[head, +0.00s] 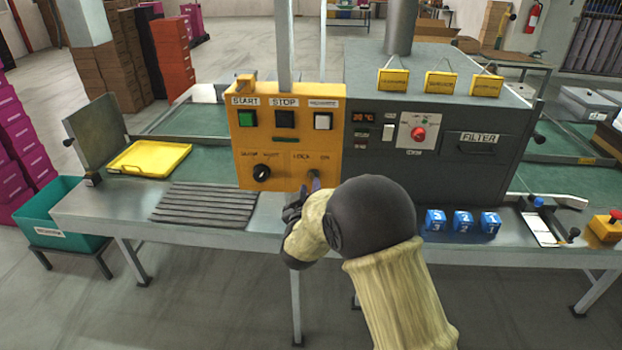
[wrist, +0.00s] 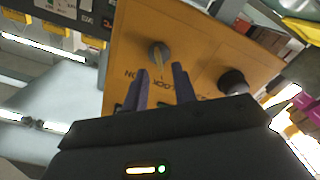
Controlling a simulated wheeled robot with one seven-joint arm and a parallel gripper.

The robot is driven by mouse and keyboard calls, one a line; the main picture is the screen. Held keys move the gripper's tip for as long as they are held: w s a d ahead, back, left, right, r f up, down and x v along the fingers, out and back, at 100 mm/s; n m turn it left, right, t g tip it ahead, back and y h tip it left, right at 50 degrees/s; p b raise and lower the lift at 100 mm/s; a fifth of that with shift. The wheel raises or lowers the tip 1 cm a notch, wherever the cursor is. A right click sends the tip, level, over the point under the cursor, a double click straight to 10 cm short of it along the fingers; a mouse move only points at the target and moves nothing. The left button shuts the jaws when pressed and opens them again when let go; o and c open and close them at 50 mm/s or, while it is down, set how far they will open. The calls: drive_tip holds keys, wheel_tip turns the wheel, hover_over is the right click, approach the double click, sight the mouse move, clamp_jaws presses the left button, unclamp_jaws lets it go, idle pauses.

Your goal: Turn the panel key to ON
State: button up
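The yellow control panel (head: 290,140) stands on the line, with a LOCK and ON key switch at its lower right. In the wrist view the panel key (wrist: 158,52) is a small grey round piece with a pale line across it. Its exact turn is hard to read. My gripper (wrist: 160,70) is open, its two dark fingers apart and pointing at the panel, with the key showing between and just beyond their tips. I cannot tell whether they touch it. In the head view my gripper (head: 309,186) is in front of the key and partly hides it.
A black selector knob (head: 262,172) sits left of the key, beside my fingers in the wrist view (wrist: 232,82). Green, black and white buttons are above. A grey machine (head: 440,130) adjoins on the right. Blue numbered blocks (head: 463,221) and a yellow tray (head: 150,158) are on the bench.

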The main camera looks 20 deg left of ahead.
sight(311, 180)
drive_tip(key=x, duration=0.3)
drive_tip(key=shift+w+a, duration=0.1)
drive_tip(key=shift+w, duration=0.3)
clamp_jaws()
